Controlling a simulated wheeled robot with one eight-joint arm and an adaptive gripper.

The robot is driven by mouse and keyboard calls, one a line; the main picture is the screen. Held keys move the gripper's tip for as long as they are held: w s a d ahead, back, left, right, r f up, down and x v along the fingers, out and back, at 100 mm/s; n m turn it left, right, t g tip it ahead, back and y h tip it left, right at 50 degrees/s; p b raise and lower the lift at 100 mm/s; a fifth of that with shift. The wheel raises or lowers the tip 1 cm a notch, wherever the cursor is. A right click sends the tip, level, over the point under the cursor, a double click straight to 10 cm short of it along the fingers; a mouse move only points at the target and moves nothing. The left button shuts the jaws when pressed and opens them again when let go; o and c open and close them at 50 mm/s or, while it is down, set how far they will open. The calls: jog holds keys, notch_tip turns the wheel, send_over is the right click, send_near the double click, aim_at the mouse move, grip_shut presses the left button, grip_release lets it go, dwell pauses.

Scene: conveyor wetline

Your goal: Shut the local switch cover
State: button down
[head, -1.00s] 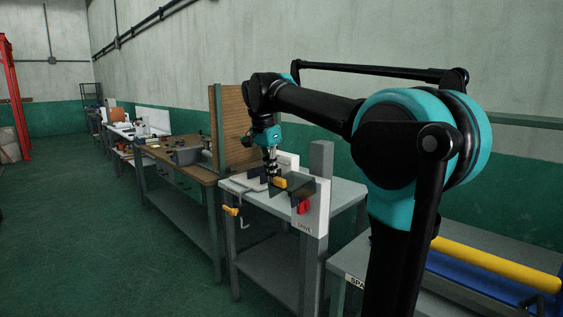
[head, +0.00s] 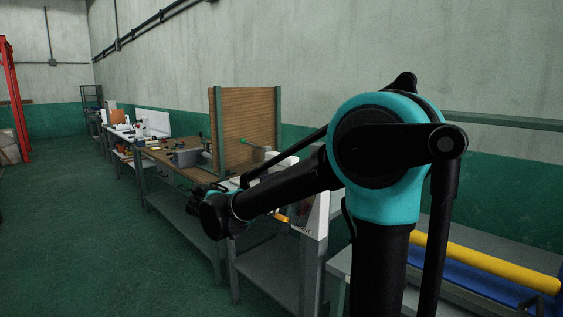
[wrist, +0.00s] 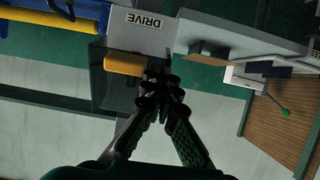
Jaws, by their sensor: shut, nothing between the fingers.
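The local switch cover (wrist: 112,90) is a dark see-through box with a yellow grip (wrist: 123,64). In the wrist view it is beside the grey plate lettered DRIVE (wrist: 147,22), which appears upside down. In the head view the yellow grip (head: 281,218) shows low, just under my forearm, by the light panel (head: 318,216). The red switch does not show now. I cannot tell whether the cover lies fully against the plate. My gripper (wrist: 160,84) is shut and empty, close to the grip and cover edge in the picture; contact is unclear. The arm mostly hides it in the head view.
A workbench with a vice (head: 188,157) is to the left. A yellow roller (head: 480,262) lies at the lower right. The floor at left is clear.

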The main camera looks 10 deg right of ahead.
jog(key=shift+t+h, duration=0.7)
jog(key=shift+h, duration=0.1)
jog(key=shift+w+d+f, duration=0.35)
jog(key=shift+d+f, duration=0.1)
jog(key=shift+f, duration=0.3)
jog(key=shift+w+d+f, duration=0.3)
jog(key=shift+d+f, duration=0.15)
jog(key=shift+f, duration=0.3)
jog(key=shift+w+d+f, duration=0.35)
jog(key=shift+d+f, duration=0.1)
jog(key=shift+f, duration=0.3)
